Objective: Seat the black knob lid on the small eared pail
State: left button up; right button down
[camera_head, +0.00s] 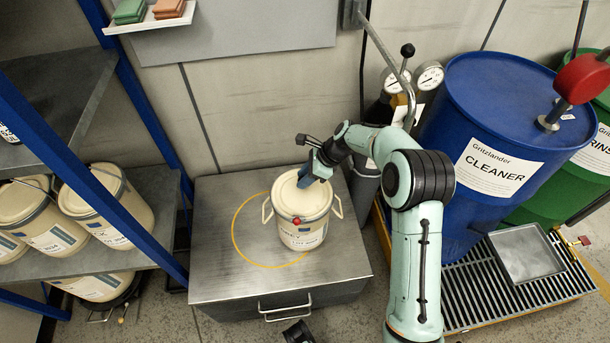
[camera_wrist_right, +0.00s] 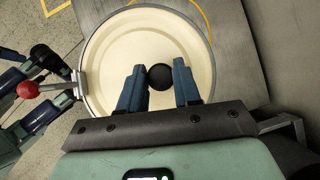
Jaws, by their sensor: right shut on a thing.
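The metal box (camera_head: 215,282) has bare top around the pail. A shelf with several cream pails (camera_head: 45,225) stands at left. A blue drum (camera_head: 490,110) and a green drum stand on a grated pallet at right, with gauges (camera_head: 430,78) and a pipe behind the arm.

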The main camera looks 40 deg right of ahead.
pick_arm(q)
jog(key=shift+r+p, duration=0.3)
jog(key=shift+r, duration=0.05)
dwell(0.5)
jog(key=shift+f, duration=0.3)
pick_arm(e)
jog(key=shift+f, duration=0.5)
jog(key=c, duration=1.1)
grip_release()
